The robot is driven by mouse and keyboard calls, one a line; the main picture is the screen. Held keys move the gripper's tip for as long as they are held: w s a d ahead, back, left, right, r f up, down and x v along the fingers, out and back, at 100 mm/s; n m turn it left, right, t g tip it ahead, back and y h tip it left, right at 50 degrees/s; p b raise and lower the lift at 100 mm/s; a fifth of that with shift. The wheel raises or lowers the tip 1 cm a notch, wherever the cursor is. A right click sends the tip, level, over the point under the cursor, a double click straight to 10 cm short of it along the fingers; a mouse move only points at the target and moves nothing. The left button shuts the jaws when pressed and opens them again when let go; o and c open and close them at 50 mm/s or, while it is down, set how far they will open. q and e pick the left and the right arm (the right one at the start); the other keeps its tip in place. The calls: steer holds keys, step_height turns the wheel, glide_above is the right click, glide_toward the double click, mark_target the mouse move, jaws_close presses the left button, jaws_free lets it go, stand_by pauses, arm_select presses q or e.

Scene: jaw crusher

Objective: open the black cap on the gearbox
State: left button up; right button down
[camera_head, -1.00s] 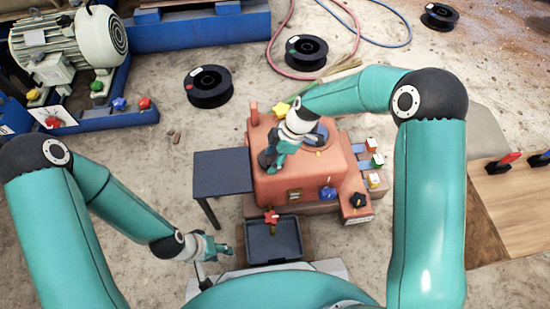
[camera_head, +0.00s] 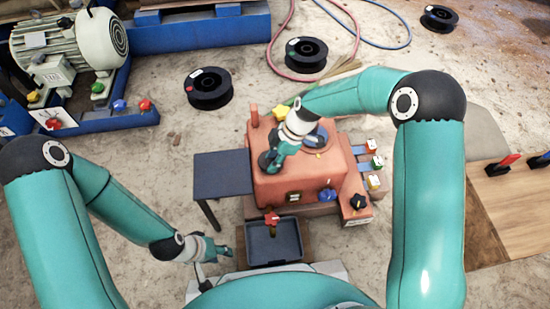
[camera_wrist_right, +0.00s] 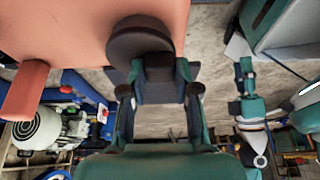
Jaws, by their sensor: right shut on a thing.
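The orange gearbox (camera_head: 335,180) stands in the middle of the head view; its smooth side shows at upper left in the right wrist view (camera_wrist_right: 75,35). The black cap (camera_wrist_right: 140,38) shows there as a dark round disc beside the orange side, with a dark block between my fingers. My right gripper (camera_wrist_right: 160,92) is shut on it. In the head view my right gripper (camera_head: 268,162) is at the gearbox's left upper part and hides the cap. My left gripper (camera_head: 222,250) hangs empty at the lower left, beside the dark tray; its finger opening is too small to judge.
A dark side table (camera_head: 222,172) stands left of the gearbox, and a dark tray (camera_head: 262,250) in front. Coloured knobs (camera_head: 374,161) line the right side. Cable spools (camera_head: 208,88) lie behind on the floor.

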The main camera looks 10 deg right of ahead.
mark_target(266, 160)
steer(key=shift+w+r+g+p, duration=0.4)
steer(key=shift+r+g+p, duration=0.3)
steer(key=shift+p, duration=0.6)
steer(key=shift+w+r+m+g+p, duration=0.15)
steer(key=shift+w+m+g+p, duration=0.4)
steer(key=shift+g, duration=0.45)
steer(key=shift+w+r+g, duration=0.1)
steer(key=shift+w+g, duration=0.1)
steer(key=shift+g, duration=0.4)
steer(key=shift+w+a+r+g+b, duration=0.15)
steer(key=shift+w+g+b, duration=0.25)
steer(key=shift+g+b, duration=0.55)
steer(key=shift+w+r+b, duration=0.1)
steer(key=shift+r+b, duration=0.05)
steer(key=shift+b, duration=0.35)
steer(key=shift+r, duration=0.1)
